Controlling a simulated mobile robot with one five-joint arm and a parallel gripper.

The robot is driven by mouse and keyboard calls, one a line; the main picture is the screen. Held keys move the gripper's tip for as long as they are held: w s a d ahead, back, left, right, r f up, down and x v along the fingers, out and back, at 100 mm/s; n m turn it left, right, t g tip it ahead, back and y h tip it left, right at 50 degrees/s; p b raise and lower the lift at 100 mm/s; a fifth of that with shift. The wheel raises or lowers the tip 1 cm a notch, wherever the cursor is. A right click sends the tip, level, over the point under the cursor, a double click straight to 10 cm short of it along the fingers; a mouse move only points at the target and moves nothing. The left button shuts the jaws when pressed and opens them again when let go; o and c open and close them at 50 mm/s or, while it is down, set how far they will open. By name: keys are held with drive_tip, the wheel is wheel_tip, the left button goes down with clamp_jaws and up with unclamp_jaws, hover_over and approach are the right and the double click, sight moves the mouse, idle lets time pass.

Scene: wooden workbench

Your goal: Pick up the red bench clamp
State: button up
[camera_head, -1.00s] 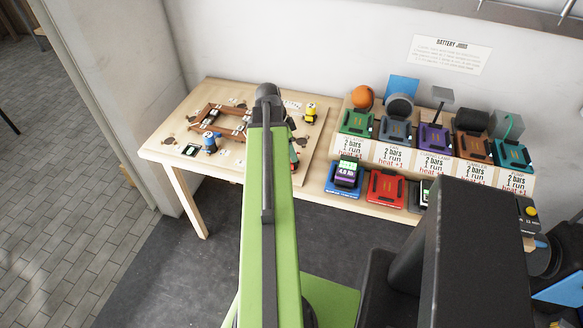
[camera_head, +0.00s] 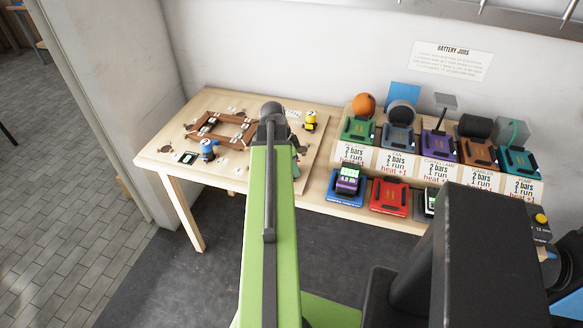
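I cannot make out a red bench clamp for sure. A red, flat, dock-like piece (camera_head: 389,197) lies on the bench's front right part, between a blue dock and a partly hidden dock. My green arm reaches forward over the bench's front edge, ending in a dark rounded joint near the wooden board. My gripper is not visible; the arm hides what lies beneath it. A small teal-green thing (camera_head: 296,165) shows partly, just right of the arm's end.
The wooden workbench (camera_head: 160,155) holds a brown wooden frame (camera_head: 207,128), a blue figure (camera_head: 208,150) and a yellow figure (camera_head: 310,121). A blue dock (camera_head: 346,187) bears a purple battery. Several coloured docks stand on a raised shelf behind. My dark body part blocks the lower right.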

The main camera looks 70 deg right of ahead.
clamp_jaws()
wheel_tip(320, 180, up, 10)
drive_tip(key=p, duration=1)
drive_tip(key=shift+r, duration=0.1)
